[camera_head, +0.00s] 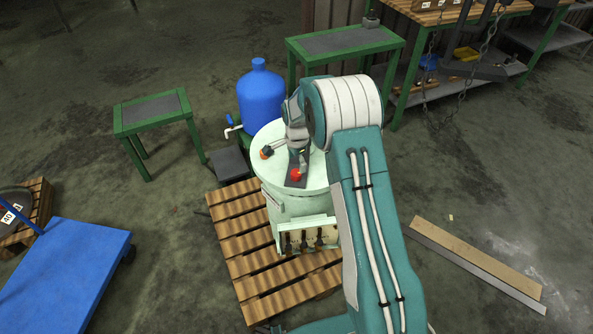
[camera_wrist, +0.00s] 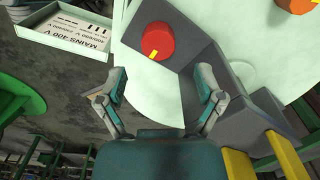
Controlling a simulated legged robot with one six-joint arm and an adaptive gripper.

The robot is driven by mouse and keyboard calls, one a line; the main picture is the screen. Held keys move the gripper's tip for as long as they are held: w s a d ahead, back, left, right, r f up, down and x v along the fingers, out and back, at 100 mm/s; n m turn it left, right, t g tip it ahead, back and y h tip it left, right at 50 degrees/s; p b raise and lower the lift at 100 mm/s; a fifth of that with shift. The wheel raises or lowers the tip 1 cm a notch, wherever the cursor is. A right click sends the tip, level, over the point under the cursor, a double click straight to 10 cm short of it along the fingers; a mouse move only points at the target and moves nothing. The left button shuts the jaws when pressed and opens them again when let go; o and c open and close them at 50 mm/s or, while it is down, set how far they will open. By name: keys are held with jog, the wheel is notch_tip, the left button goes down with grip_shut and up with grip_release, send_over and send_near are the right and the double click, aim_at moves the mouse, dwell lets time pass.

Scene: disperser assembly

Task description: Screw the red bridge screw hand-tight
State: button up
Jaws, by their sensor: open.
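The red bridge screw (camera_head: 296,174) is a round red knob on the near end of a dark grey bridge (camera_head: 290,183) on top of the pale green drum (camera_head: 321,178). In the wrist view the red screw (camera_wrist: 155,44) has a yellow mark on its edge, and the grey bridge (camera_wrist: 196,52) runs beside it. My gripper (camera_wrist: 160,90) has its two fingers spread apart with nothing between them. The red screw lies beyond the fingertips, clear of both fingers. An orange knob (camera_head: 266,153) sits farther left on the drum lid and is partly cut off in the wrist view (camera_wrist: 298,4).
The drum stands on a wooden pallet (camera_head: 240,251). A blue jug (camera_head: 262,95), green tables (camera_head: 152,110) and a blue cart (camera_head: 70,275) stand around it. A box with a mains label (camera_wrist: 72,35) shows in the wrist view. Planks (camera_head: 480,262) lie on the floor at right.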

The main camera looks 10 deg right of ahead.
notch_tip(320, 180, up, 7)
jog(key=shift+f, duration=0.2)
jog(key=shift+a, duration=0.1)
notch_tip(320, 180, up, 11)
jog(key=n+t, duration=0.1)
jog(key=n, duration=0.2)
send_over(296, 172)
jog(key=s, duration=0.5)
jog(key=s+r+n+t, duration=0.2)
jog(key=s+r+n, duration=0.2)
jog(key=s+r, duration=0.5)
jog(key=s+r+n+t, duration=0.2)
jog(key=s+n, duration=0.5)
jog(key=s, duration=1.4)
jog(key=shift+s+r+n+t, duration=0.15)
jog(key=shift+r+n+t, duration=0.2)
jog(key=shift+r, duration=0.35)
